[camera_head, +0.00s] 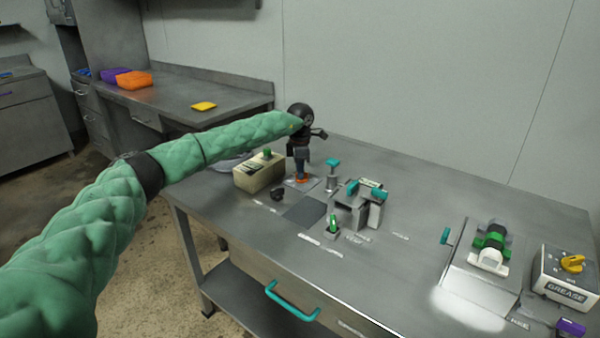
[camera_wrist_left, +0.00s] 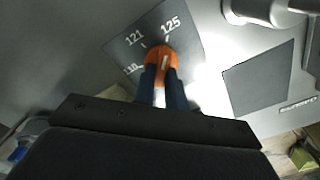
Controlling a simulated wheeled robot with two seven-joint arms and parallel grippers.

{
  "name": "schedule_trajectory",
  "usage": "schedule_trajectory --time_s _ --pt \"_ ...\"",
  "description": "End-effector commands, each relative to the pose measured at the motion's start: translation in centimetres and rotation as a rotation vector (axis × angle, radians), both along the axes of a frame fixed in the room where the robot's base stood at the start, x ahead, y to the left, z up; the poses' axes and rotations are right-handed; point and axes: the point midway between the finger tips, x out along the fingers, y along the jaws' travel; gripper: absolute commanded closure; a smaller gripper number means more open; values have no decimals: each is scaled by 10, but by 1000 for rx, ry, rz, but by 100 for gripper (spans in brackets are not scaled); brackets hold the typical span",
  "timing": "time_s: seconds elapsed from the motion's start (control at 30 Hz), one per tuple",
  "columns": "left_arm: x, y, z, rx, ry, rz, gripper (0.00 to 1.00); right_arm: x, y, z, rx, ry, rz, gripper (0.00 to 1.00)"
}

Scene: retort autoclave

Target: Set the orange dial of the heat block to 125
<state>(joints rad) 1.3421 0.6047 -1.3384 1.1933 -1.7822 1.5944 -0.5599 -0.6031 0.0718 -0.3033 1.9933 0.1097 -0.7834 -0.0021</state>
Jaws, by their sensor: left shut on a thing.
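The orange dial (camera_head: 302,179) sits on a grey plate on the steel table in the head view. In the left wrist view the orange dial (camera_wrist_left: 159,52) has a white line on top, and the plate (camera_wrist_left: 185,30) around it reads 121 and 125, with a partly hidden 110 at left. The white line points up the picture, roughly toward the 125 mark. My left gripper (camera_head: 301,173) points down onto the dial and is shut on it. In the wrist view its dark fingers (camera_wrist_left: 162,78) cover the dial's near part. My right gripper is not in view.
A beige box with a green knob (camera_head: 259,172) stands left of the dial. A small post with a teal top (camera_head: 332,170) and a metal block with teal handles (camera_head: 358,205) stand to the right. A dark square (camera_head: 304,211) lies flat in front. A grease box (camera_head: 566,276) is far right.

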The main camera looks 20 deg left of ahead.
Motion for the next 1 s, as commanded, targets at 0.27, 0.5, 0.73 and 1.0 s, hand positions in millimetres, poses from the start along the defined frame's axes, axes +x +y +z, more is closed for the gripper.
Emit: schedule_trajectory --time_s 0.27,0.5,0.73,1.0 --pt "2 1 3 -1 -5 -24 100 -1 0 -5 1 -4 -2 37" --pt "2 1 3 -1 -5 -24 100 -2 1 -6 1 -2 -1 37" --pt "1 1 2 -1 -4 -24 65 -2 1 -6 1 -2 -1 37" --pt "1 0 3 0 -1 -24 65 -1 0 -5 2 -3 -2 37"
